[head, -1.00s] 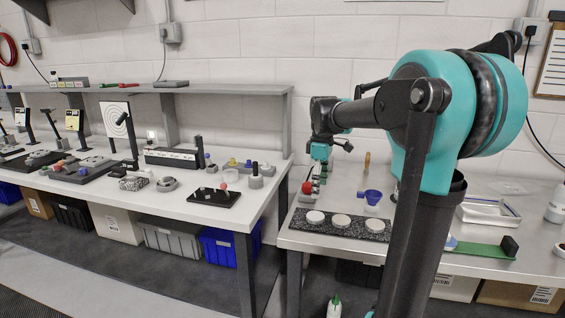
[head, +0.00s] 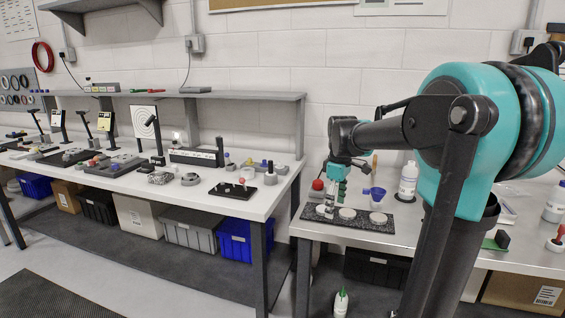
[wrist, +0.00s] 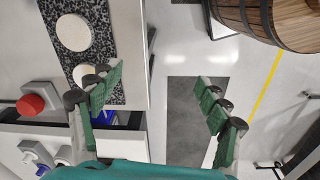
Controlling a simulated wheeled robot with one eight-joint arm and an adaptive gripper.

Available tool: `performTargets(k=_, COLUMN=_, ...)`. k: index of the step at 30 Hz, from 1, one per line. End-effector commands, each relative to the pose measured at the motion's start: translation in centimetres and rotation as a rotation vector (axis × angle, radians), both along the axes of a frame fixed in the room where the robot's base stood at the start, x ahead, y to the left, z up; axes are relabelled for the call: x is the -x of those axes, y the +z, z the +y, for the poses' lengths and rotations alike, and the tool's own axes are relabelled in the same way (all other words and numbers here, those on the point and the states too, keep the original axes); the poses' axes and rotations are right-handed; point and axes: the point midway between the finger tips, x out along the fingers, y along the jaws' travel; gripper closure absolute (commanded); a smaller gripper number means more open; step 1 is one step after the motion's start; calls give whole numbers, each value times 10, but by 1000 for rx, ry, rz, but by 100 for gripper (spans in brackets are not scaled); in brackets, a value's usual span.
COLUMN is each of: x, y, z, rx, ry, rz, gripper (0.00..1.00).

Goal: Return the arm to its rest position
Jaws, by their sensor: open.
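My gripper (wrist: 158,115) is open and empty in the wrist view, its green-padded fingers spread wide. It hangs past the front edge of the right bench, with floor showing between the fingers. My arm (head: 390,135) reaches out to the left from the teal shoulder. Whether the left finger touches anything is hard to tell.
A speckled board (head: 390,222) with white discs lies close to the gripper, and a red button (wrist: 31,104) is beside it. A blue funnel (head: 374,192) and a white bottle (head: 408,180) stand behind. The left bench (head: 262,205) holds several fixtures. A barrel (wrist: 285,22) shows in the wrist view.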

Motion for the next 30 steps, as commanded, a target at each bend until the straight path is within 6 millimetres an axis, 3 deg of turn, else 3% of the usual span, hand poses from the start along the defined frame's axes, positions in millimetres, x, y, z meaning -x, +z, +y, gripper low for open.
performTargets(k=11, x=58, y=-66, z=-10, rx=-35, ry=-332, rz=-105, gripper=23)
performTargets(k=21, x=169, y=-168, z=-21, rx=-162, ry=-867, rz=-264, gripper=23)
performTargets(k=24, x=188, y=-184, z=-22, rx=-193, ry=-960, rz=-288, gripper=23)
performTargets(k=30, x=188, y=-184, z=-22, rx=-193, ry=-960, rz=-288, gripper=23)
